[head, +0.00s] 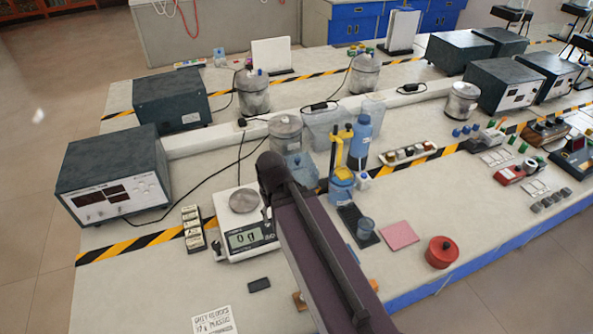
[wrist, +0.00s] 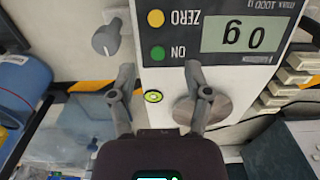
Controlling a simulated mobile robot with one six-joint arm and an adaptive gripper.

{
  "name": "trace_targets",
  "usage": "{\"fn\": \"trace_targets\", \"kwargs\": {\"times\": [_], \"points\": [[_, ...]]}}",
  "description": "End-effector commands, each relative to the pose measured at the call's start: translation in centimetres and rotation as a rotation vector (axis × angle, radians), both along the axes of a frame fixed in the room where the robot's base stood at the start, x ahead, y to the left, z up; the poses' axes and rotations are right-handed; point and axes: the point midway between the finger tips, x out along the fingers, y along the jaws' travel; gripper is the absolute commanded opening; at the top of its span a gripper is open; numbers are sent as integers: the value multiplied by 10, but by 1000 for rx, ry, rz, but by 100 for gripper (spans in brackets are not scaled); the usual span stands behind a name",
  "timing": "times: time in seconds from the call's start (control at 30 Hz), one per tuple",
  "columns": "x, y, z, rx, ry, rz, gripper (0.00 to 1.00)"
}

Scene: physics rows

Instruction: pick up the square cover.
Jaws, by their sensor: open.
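My gripper (wrist: 160,72) is open, its two fingers apart over the white balance (wrist: 165,8), with nothing seen between them but the balance's top and its level bubble. In the head view my arm hides the fingers. No thing is plainly a square cover. A bluish translucent squarish piece (head: 298,165) stands behind the balance, partly hidden by my arm. A bluish clear piece (wrist: 85,128) at lower left in the wrist view may be the same one. A flat pink square (head: 399,235) lies on the bench to the right of my arm.
The balance reads 0 g and has a round metal pan (head: 244,200). A blue bottle (head: 360,138), a blue-and-yellow stand (head: 341,185) and a metal can (head: 286,133) crowd behind my arm. A red round pot (head: 441,252) sits near the bench edge.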

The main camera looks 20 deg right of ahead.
Motion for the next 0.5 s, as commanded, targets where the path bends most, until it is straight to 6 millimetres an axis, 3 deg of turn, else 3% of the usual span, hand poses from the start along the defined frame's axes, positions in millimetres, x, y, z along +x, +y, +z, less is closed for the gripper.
{"fn": "trace_targets", "kwargs": {"times": [0.27,0.5], "points": [[23,-11,16,0,0,57,73],[78,-42,54,0,0,237,73]]}}
